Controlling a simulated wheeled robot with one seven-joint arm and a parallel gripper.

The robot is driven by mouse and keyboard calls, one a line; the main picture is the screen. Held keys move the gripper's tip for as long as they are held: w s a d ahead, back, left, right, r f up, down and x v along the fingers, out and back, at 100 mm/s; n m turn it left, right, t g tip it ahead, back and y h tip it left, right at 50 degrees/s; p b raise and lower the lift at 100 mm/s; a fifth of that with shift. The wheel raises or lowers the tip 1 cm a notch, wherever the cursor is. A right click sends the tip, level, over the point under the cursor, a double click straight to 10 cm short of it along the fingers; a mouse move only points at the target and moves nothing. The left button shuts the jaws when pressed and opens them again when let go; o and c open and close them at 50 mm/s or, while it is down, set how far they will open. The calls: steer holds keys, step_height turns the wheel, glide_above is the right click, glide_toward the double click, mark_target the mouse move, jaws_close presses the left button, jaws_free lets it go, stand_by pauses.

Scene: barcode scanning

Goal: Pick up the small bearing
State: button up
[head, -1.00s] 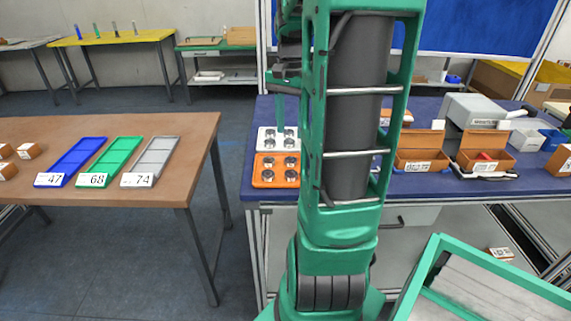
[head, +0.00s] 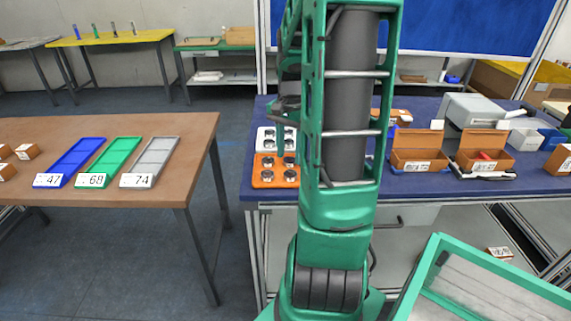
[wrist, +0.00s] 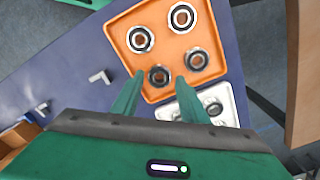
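Round metal bearings with dark centres sit in an orange tray (wrist: 169,21) and a white tray (wrist: 235,112). The orange tray holds several; one bearing (wrist: 159,75) shows between my fingertips in the wrist view. A bearing (wrist: 214,108) in the white tray is partly hidden by my gripper. I cannot tell which one is the small bearing. My gripper (wrist: 160,78) is open and empty above the trays, with no visible contact. In the head view, the orange tray (head: 261,181) is in front of the white tray (head: 263,131), and my arm hides my fingers.
The trays stand near the left end of the blue table (head: 425,185). Open brown boxes (head: 418,161) and a grey device (head: 475,110) stand to the right. A brown table (head: 110,130) with blue, green and grey trays is at left, across a gap.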

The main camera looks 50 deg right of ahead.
steer(key=shift+f, duration=0.6)
steer(key=c, duration=0.8)
steer(key=shift+c, duration=0.2)
